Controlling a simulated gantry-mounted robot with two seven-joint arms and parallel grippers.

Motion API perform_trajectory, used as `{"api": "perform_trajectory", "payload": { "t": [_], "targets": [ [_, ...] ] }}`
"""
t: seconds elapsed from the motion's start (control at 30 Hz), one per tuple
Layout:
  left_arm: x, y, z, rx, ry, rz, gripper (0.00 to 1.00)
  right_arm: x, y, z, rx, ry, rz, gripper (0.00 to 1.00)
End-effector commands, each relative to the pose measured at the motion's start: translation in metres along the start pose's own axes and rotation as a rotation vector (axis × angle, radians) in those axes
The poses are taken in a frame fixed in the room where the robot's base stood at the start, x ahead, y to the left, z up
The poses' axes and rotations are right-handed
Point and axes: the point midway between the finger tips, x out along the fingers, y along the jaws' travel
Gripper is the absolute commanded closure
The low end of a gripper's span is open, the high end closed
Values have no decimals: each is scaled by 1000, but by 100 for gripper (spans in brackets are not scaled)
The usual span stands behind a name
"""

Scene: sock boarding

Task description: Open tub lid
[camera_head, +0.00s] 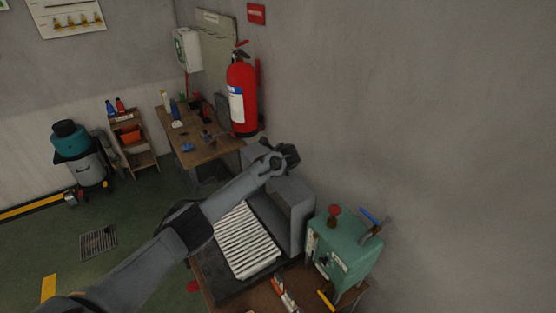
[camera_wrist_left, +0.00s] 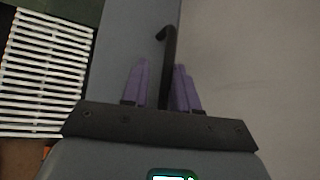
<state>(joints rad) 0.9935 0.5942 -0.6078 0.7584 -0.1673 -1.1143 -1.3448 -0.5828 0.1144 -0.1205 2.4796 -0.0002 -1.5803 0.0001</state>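A grey box-like tub (camera_head: 292,207) stands behind a white slatted rack, against the wall. My left gripper (camera_head: 281,158) is above its far top edge. In the left wrist view, the gripper's purple fingers (camera_wrist_left: 157,85) stand apart on either side of a dark, hooked handle (camera_wrist_left: 168,55). The handle looks close to the right finger, with a gap to the left one; I cannot tell if it touches. The lid's outline is not clear from here. My right gripper is not in view.
The white slatted rack (camera_head: 246,243) lies in front of the tub. A green machine (camera_head: 343,252) with levers stands to the right. A red fire extinguisher (camera_head: 242,95) hangs behind, near a wooden workbench (camera_head: 212,151). Open floor lies left.

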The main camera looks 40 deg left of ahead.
Motion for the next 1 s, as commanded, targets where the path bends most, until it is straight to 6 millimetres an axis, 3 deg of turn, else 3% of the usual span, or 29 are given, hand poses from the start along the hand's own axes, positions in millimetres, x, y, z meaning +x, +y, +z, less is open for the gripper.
{"api": "perform_trajectory", "payload": {
  "t": [0.07, 0.57, 0.77, 1.0],
  "targets": [
    [2, 2, -1, 3, 0, 5, 62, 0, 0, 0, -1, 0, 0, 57],
    [-4, -1, 1, -1, 0, -1, 62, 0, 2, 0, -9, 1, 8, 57],
    [-20, -1, 0, 1, 1, -3, 62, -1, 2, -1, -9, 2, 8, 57],
    [-53, 0, -1, 1, 0, -4, 62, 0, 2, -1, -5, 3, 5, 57]
  ]
}}
